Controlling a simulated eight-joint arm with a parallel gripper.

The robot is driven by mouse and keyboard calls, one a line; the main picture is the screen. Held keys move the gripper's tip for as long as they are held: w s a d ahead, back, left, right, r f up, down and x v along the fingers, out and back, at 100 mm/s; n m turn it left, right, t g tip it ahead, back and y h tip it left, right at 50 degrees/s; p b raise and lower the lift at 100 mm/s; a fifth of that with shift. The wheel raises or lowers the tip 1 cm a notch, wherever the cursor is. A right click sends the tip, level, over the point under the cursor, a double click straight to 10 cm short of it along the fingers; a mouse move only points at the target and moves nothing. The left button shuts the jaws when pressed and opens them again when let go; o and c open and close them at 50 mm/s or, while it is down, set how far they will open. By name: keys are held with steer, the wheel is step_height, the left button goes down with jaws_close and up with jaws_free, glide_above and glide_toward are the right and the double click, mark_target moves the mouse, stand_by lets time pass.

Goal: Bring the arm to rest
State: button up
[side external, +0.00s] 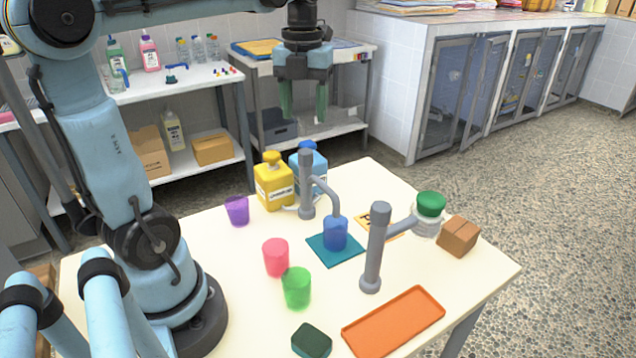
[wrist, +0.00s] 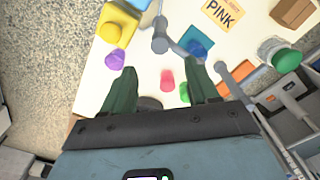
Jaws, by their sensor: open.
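My gripper (side external: 304,100) is raised high over the far side of the white table (side external: 215,270), fingers pointing down. Its two green fingers are apart with nothing between them; they also show spread in the wrist view (wrist: 162,72). It touches nothing. On the table below, a blue cup (side external: 335,234) stands on a teal mat (side external: 347,254) by the grey spout. A purple cup (side external: 237,210), a pink cup (side external: 276,257) and a green cup (side external: 296,288) stand apart to the left and front.
Yellow (side external: 273,182) and blue (side external: 309,172) bottles stand behind a grey tap post (side external: 306,190). A second post (side external: 375,250) reaches toward a green-lidded jar (side external: 430,207). A brown block (side external: 458,236), an orange tray (side external: 394,322), a dark green sponge (side external: 311,341) and a PINK card (wrist: 222,13) lie around.

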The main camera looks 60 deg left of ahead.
mark_target(305, 151)
step_height(305, 151, down, 9)
steer(key=shift+f, duration=0.15)
stand_by(0.4)
step_height(305, 151, up, 12)
step_height(305, 151, down, 12)
steer(key=shift+f, duration=0.15)
steer(key=n, duration=0.3)
steer(key=shift+n, duration=0.4)
steer(key=n, duration=0.8)
steer(key=shift+n, duration=2.3)
